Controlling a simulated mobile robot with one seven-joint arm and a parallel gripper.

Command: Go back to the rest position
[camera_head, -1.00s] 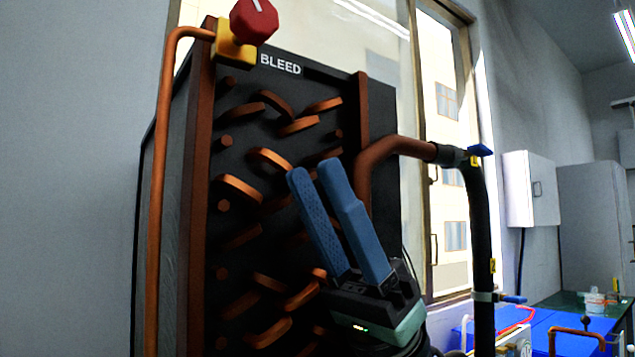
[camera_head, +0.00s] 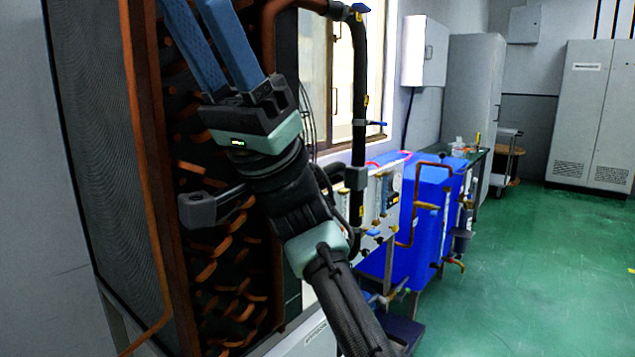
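My gripper (camera_head: 192,8) has two blue fingers pointing up at the top left of the head view, with their tips cut off or close to the top edge. A gap shows between the fingers, and nothing is seen between them. My gripper is in front of the dark coil unit (camera_head: 225,255) with its copper tube bends. I cannot tell whether it touches the unit. My arm runs down to the bottom middle. The red BLEED valve knob is outside the view.
A thick copper pipe (camera_head: 274,22) and a black vertical pipe (camera_head: 359,120) stand right of the gripper. A blue tank (camera_head: 425,215) with valves and copper pipework is farther right. Grey cabinets (camera_head: 590,115) stand at the back. The green floor (camera_head: 530,260) at right is clear.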

